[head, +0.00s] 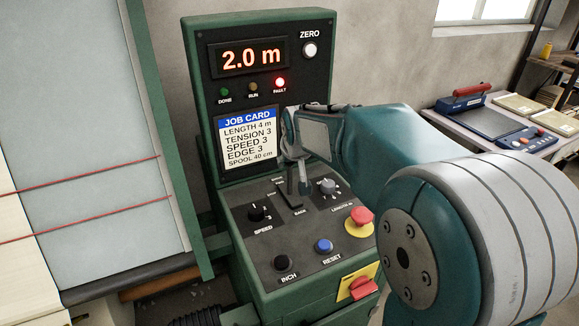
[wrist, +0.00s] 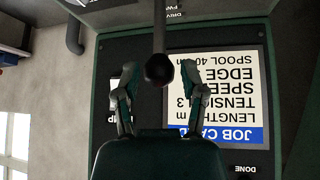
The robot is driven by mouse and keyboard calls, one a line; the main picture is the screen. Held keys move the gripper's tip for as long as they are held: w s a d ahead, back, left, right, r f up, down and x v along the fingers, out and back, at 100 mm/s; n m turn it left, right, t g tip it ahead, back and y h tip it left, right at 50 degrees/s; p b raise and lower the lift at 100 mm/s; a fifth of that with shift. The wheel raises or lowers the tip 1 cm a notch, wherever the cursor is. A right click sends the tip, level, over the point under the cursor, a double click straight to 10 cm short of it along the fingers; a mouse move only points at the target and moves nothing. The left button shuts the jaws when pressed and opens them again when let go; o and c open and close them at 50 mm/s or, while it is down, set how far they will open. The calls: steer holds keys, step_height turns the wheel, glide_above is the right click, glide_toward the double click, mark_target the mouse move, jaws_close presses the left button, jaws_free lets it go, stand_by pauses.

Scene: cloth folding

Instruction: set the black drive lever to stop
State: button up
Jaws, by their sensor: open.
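The control panel (head: 238,212) of a green machine carries the drive lever slot (head: 291,203), with BACK printed beside its near end. In the wrist view the drive lever (wrist: 159,35) is a grey rod with a round black knob (wrist: 159,69). My gripper (head: 293,155) is open above the slot in the head view. In the wrist view its two fingers (wrist: 159,80) stand on either side of the knob, with gaps visible. In the head view my gripper covers much of the lever, so I cannot tell its exact setting.
The display (head: 250,57) reads 2.0 m, and the red FAULT lamp (head: 280,83) is lit. The job card (head: 248,138) is behind my gripper. A speed knob (head: 257,212), length knob (head: 327,186), red emergency button (head: 361,215), blue reset button (head: 323,245) and black inch button (head: 282,263) surround the slot.

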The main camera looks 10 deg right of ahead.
steer(key=v, duration=0.6)
steer(key=shift+s+r, duration=0.3)
steer(key=s+f, duration=0.2)
steer(key=s, duration=1.1)
steer(key=s+f+g, duration=0.1)
steer(key=s+f, duration=0.2)
steer(key=s, duration=1)
steer(key=shift+s+a+f, duration=0.15)
steer(key=shift+s+a, duration=0.05)
steer(key=shift+s, duration=0.1)
